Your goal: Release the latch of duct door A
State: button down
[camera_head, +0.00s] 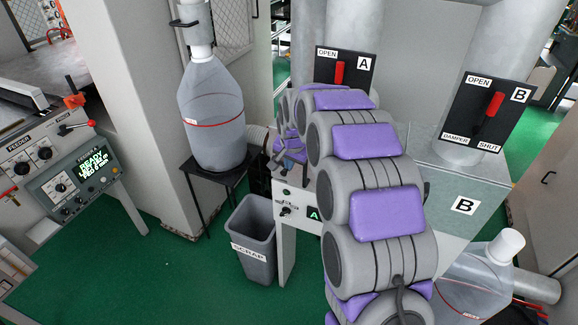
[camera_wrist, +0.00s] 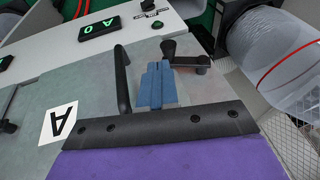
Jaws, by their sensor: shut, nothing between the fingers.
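In the wrist view, the grey door panel with an upside-down white A label (camera_wrist: 58,122) fills the middle. A dark latch lever with a round knob (camera_wrist: 187,60) lies on it, right of a long black bar handle (camera_wrist: 123,80). My gripper (camera_wrist: 155,72) has its blue fingers shut and empty, between the handle and the latch. The fingertips overlap the latch's left end in the picture; I cannot tell whether they touch it. In the head view, my purple and grey arm hides most of door A and the latch.
The damper plate A (camera_head: 345,68) and damper plate B (camera_head: 487,110) have red levers. A large bottle (camera_head: 212,115) stands on a black stand at left, also in the wrist view (camera_wrist: 275,55). A scrap bin (camera_head: 252,240) stands below. Green floor at left is clear.

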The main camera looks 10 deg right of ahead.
jog(key=p+v, duration=0.1)
jog(key=v, duration=1.3)
jog(key=shift+p, duration=0.3)
jog(key=shift+a+f, duration=0.1)
jog(key=shift+f, duration=0.05)
